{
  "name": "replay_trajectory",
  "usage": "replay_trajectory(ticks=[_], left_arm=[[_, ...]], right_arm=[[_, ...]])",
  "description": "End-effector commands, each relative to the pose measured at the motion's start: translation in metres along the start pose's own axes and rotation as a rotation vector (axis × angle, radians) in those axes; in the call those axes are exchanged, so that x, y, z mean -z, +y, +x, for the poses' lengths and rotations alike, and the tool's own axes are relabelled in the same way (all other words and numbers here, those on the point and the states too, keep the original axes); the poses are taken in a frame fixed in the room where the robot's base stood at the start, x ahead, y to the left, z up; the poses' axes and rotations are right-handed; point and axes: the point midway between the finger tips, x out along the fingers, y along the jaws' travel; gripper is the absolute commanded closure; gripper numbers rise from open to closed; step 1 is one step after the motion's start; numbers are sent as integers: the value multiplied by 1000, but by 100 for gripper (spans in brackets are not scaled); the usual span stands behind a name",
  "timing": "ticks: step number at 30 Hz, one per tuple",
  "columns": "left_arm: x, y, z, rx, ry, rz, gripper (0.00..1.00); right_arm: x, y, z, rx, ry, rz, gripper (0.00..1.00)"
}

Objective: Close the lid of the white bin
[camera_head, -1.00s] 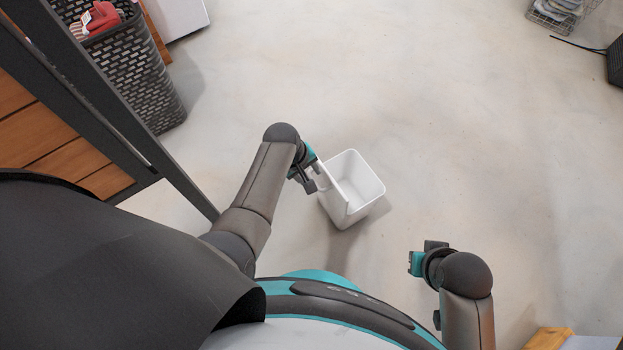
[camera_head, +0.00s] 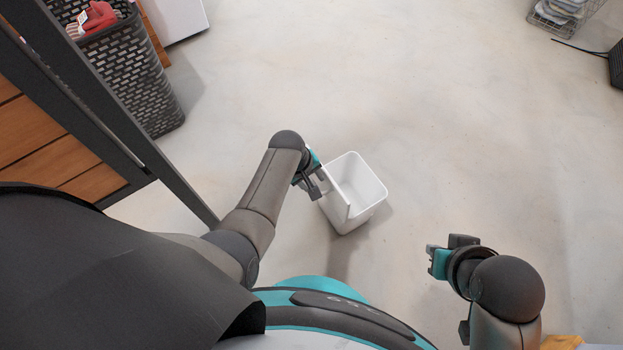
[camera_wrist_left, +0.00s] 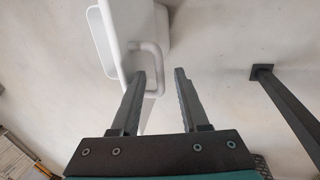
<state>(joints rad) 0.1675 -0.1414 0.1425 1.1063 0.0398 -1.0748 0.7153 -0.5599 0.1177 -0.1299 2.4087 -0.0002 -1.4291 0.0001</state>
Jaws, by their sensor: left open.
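The white bin (camera_head: 362,190) stands on the floor with its top open, and I can see inside it. Its white lid (camera_head: 333,186) stands raised along the bin's left side. My left gripper (camera_head: 314,191) is at the outer left side of the lid. In the left wrist view, the open fingers of my left gripper (camera_wrist_left: 160,80) point at the white lid (camera_wrist_left: 118,35) and its looped handle (camera_wrist_left: 150,62). The left finger is close to the handle; I cannot tell whether they touch. My right gripper (camera_head: 434,258) is away from the bin, lower right, and its finger opening is unclear.
A dark woven basket (camera_head: 125,75) with red items stands at the upper left, near a dark metal frame (camera_head: 120,105) with wooden panels. A wire basket (camera_head: 562,12) is at the far upper right. The floor (camera_head: 460,130) right of the bin is clear.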

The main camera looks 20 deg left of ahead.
Motion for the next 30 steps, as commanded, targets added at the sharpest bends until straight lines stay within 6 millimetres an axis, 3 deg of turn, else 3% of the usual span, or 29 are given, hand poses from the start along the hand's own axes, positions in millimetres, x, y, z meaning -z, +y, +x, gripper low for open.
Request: replay_trajectory(ticks=[2,14,30], left_arm=[[0,0,0,0,0,0,56],[0,0,0,0,0,0,100],[0,0,0,0,0,0,100]], right_arm=[[0,0,0,0,0,0,100],[0,0,0,-1,1,0,100],[0,0,0,0,0,0,100]])
